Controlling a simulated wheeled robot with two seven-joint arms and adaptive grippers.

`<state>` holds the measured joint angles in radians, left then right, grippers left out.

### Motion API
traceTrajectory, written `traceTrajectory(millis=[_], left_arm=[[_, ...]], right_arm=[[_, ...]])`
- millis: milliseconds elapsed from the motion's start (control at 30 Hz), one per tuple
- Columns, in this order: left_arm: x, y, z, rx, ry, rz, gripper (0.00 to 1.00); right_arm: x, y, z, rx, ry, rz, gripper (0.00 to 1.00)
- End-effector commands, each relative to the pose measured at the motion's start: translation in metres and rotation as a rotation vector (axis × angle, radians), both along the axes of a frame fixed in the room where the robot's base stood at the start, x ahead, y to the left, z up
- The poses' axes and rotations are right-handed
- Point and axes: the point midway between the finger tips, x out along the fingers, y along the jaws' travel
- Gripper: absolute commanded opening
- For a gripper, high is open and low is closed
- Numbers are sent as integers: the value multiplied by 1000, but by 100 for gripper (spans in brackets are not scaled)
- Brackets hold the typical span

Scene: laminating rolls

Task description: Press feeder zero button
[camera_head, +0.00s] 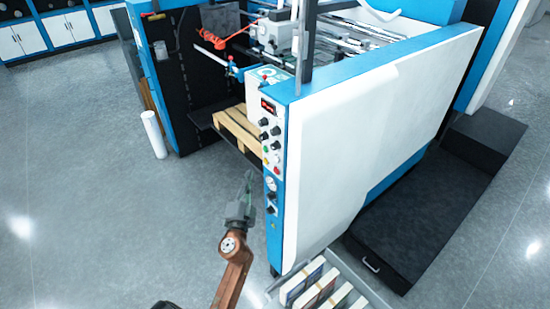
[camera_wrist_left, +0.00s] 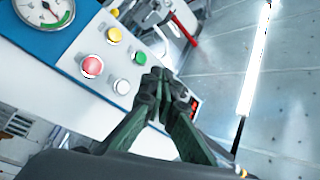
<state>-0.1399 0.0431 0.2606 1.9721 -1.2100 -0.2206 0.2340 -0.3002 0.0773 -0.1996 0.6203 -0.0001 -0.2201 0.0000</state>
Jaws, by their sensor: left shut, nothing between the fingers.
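The feeder's control panel (camera_head: 274,127) is a narrow white and blue strip on the machine's front edge, with a red digit display, black knobs and coloured buttons. I cannot read which one is the zero button. My left gripper (camera_head: 249,176) is shut and empty, just left of the panel. In the wrist view its fingertips (camera_wrist_left: 165,80) overlap part of the panel and the display. My right gripper is not in view.
A pressure gauge (camera_wrist_left: 45,12) sits beside the buttons. A wooden pallet (camera_head: 237,131) lies inside the machine behind the panel. A white roll (camera_head: 154,135) stands on the floor at left. A tray with stacks (camera_head: 318,285) is at the front.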

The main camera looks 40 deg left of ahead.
Motion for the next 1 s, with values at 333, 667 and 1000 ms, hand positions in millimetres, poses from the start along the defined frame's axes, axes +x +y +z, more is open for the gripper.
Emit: traceTrajectory(millis=[333,667,1000], left_arm=[[-3,0,10,15,-12,6,0],[12,-4,10,13,-14,4,0],[57,-17,10,14,-13,3,0]], right_arm=[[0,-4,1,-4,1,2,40],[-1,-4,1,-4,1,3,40],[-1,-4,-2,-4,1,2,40]])
